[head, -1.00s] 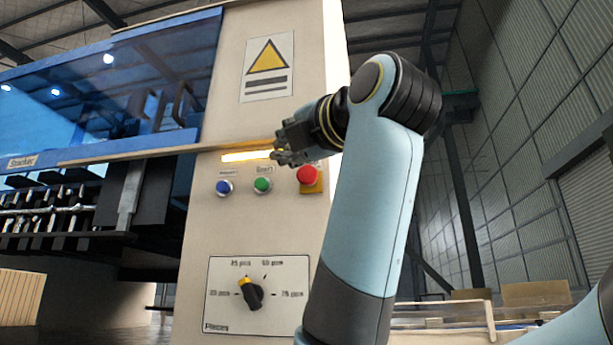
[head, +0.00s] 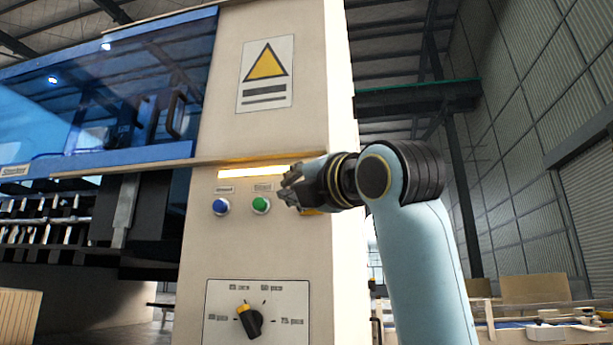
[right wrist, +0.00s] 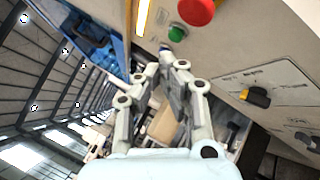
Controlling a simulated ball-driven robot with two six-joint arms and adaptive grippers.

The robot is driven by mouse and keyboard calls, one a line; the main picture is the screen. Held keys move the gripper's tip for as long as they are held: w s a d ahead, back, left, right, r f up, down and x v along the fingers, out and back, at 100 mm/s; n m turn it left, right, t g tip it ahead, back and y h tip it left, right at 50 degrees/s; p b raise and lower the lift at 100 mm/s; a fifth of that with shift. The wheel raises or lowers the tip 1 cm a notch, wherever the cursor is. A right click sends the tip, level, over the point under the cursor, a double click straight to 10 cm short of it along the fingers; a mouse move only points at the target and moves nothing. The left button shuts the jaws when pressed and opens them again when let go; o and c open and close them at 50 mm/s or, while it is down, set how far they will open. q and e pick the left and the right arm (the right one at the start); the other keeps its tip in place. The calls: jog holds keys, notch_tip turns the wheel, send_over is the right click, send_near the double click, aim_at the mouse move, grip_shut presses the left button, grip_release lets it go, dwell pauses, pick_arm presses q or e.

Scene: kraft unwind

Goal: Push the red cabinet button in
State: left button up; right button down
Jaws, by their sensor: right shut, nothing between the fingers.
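The red button (right wrist: 196,10) shows at the top of the right wrist view, standing out from the cream cabinet face. In the head view my right gripper (head: 287,190) covers it, and only a bit of its yellow base (head: 311,212) shows below the gripper. My right gripper is shut and empty, in front of the cabinet panel (head: 215,245). In the right wrist view its fingertips (right wrist: 167,56) are below and left of the red button, with a visible gap in the picture. My left gripper is not in view.
A green button (head: 261,205) and a blue button (head: 220,206) sit left of my gripper, under a lit strip (head: 250,172). A black selector knob (head: 250,320) is below. A ledge (head: 150,170) runs across the cabinet above.

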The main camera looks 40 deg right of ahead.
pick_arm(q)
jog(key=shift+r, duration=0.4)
pick_arm(e)
jog(key=w+d, duration=0.2)
jog(key=d, duration=0.1)
jog(key=shift+w+d, duration=0.1)
jog(key=shift+w, duration=0.15)
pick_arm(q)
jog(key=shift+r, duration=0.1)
pick_arm(e)
jog(key=shift+w, duration=0.1)
dwell(0.8)
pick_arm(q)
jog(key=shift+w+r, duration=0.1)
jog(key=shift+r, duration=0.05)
pick_arm(e)
jog(key=shift+w+d, duration=0.2)
jog(key=shift+d, duration=0.1)
jog(key=shift+w+d, duration=0.35)
jog(key=shift+d, duration=0.05)
dwell(0.7)
pick_arm(q)
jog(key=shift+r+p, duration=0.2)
jog(key=shift+p, duration=0.15)
pick_arm(e)
jog(key=shift+s+a, duration=0.1)
jog(key=shift+a, duration=0.05)
